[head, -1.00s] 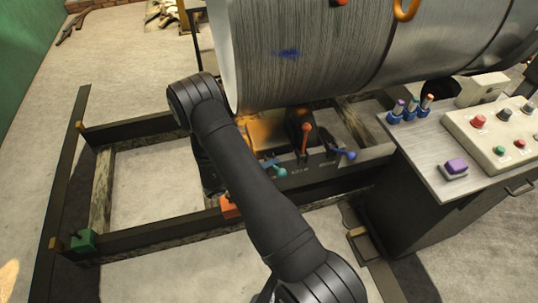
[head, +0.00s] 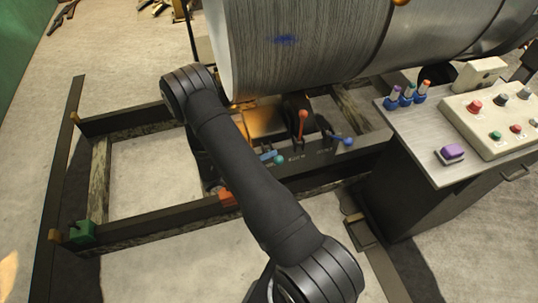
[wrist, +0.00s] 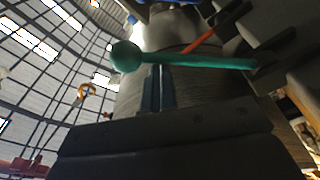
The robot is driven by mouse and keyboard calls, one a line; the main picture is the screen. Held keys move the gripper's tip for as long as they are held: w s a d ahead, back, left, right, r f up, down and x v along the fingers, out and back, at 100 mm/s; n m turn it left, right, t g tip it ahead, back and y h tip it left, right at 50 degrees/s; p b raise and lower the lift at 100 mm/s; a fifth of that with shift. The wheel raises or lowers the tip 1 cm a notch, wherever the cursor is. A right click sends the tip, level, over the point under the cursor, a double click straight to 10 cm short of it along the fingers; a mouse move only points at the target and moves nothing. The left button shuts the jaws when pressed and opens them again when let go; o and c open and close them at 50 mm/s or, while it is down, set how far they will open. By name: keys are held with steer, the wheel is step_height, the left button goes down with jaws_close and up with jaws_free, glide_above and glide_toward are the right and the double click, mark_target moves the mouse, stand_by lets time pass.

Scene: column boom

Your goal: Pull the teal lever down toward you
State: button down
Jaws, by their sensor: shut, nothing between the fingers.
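The teal lever shows in the head view as a round knob (head: 279,160) just right of my dark arm, on the frame below the big metal roll. In the wrist view the teal lever (wrist: 200,61) spans the upper middle, with its ball end at the left and its shaft running right to a dark mount. My gripper (wrist: 157,68) is shut and empty, its bluish fingertips at the shaft just right of the ball. I cannot tell whether they touch it. In the head view most of my gripper is hidden behind my arm.
A red lever (head: 302,122) and a blue lever (head: 341,139) stand right of the teal one. The big metal roll (head: 300,60) hangs close above. A control desk (head: 425,140) with buttons stands at the right. An orange block (head: 228,198) sits on the front rail.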

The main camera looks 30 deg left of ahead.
steer(key=s+a+r, duration=0.2)
steer(key=s+a, duration=0.3)
steer(key=a, duration=0.2)
steer(key=shift+s+a, duration=0.15)
steer(key=shift+a, duration=0.15)
stand_by(0.5)
steer(key=w+r+n, duration=0.1)
steer(key=w+n, duration=0.4)
steer(key=w, duration=0.7)
steer(key=shift+d+r+y, duration=0.25)
steer(key=shift+d+y, duration=0.05)
steer(key=shift+d, duration=0.15)
steer(key=shift+w, duration=0.1)
